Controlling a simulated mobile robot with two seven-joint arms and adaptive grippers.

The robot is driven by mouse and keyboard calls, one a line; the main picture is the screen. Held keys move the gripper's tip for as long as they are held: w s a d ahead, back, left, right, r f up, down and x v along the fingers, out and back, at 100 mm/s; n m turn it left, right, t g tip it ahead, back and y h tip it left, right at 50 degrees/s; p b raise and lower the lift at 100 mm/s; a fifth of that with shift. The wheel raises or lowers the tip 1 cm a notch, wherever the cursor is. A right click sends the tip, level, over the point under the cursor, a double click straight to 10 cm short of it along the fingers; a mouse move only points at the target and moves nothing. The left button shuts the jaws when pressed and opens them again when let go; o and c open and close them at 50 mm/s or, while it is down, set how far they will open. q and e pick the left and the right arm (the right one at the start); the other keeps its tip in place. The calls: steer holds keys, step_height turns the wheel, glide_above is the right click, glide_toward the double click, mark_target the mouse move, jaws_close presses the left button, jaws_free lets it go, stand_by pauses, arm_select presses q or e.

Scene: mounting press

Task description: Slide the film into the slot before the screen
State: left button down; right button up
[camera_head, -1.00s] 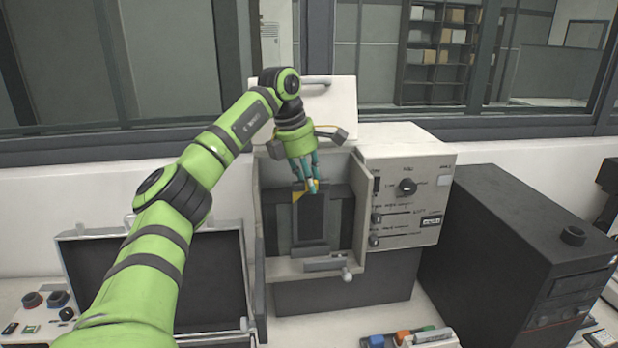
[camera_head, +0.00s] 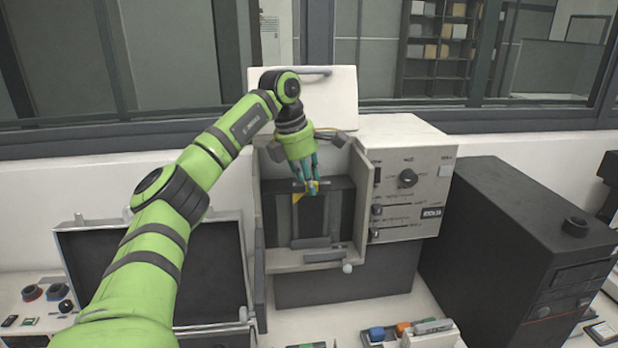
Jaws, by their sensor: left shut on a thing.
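The press (camera_head: 405,212) is a light box with a knob and sliders on its right panel. Its front cavity is open, and a dark screen (camera_head: 342,215) stands inside. My left gripper (camera_head: 312,187) reaches down into the top of this cavity. It is shut on the film (camera_head: 310,218), a dark upright sheet with a yellow patch near the fingertips. The film hangs in front of the screen. Its lower edge is close to a grey ledge (camera_head: 322,255) at the cavity's bottom; I cannot tell whether it is in the slot. My right gripper is out of view.
An open dark-lined case (camera_head: 215,275) lies left of the press, partly behind my left arm. A large black machine (camera_head: 510,250) stands close on the right. Small coloured items (camera_head: 402,328) lie at the front. The raised light lid (camera_head: 325,95) is above the cavity.

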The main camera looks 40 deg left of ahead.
arm_select(q)
steer(key=shift+f, duration=0.45)
steer(key=c, duration=1)
jaws_free()
steer(key=shift+d, duration=0.1)
